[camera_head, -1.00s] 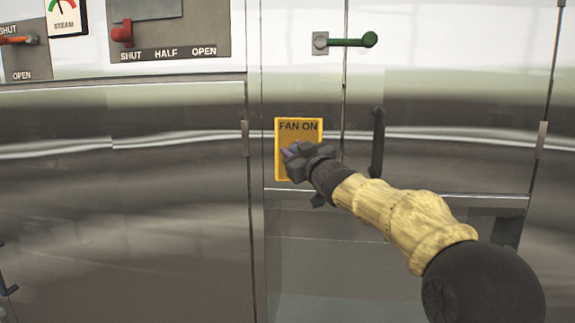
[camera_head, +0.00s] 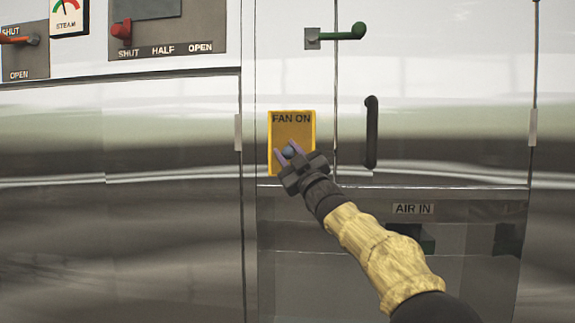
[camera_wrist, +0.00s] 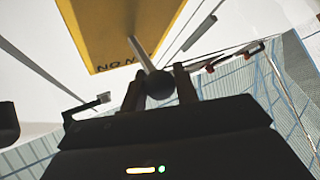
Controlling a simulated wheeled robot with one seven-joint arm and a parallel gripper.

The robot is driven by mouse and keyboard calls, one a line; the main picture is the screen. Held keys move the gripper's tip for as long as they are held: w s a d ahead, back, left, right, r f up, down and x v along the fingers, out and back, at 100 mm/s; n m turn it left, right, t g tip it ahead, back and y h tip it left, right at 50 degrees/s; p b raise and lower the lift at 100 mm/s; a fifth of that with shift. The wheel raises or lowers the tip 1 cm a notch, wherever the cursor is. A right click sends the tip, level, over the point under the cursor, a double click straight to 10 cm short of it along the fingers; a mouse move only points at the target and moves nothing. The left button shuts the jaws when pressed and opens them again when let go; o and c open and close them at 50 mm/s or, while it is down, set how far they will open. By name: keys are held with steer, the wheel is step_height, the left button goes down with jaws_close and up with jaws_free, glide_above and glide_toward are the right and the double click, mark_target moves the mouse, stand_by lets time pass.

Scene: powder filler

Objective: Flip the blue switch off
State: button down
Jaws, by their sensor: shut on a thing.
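The yellow FAN ON plate (camera_head: 304,128) is on the steel front. The blue switch (camera_head: 288,153) stands on it, its rounded tip showing between my fingers. My gripper (camera_head: 287,150) comes from the lower right and is shut on the switch tip at the plate's lower part. In the wrist view, a thin pale lever (camera_wrist: 144,53) runs from the plate (camera_wrist: 110,30) to a dark ball end (camera_wrist: 158,84) between the two fingers. The switch's base and its exact tilt are hard to tell.
A red lever (camera_head: 122,30) is at upper left. An AIR IN label (camera_head: 413,209) sits lower right.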

steer(key=shift+w+f+n+y+b, duration=0.15)
steer(key=shift+f+n+y+b, duration=0.3)
steer(key=shift+n+y+b, duration=0.15)
steer(key=shift+w+f+n+y+b, duration=0.15)
steer(key=shift+f+n+y+b, duration=0.3)
steer(key=shift+n+y, duration=0.25)
steer(key=c, duration=1.1)
jaws_free()
steer(key=shift+r, duration=0.1)
steer(key=shift+s, duration=0.1)
steer(key=b+v, duration=0.9)
steer(key=v, duration=0.8)
steer(key=shift+d+b, duration=0.2)
steer(key=shift+b, duration=0.1)
steer(key=shift+f, duration=0.25)
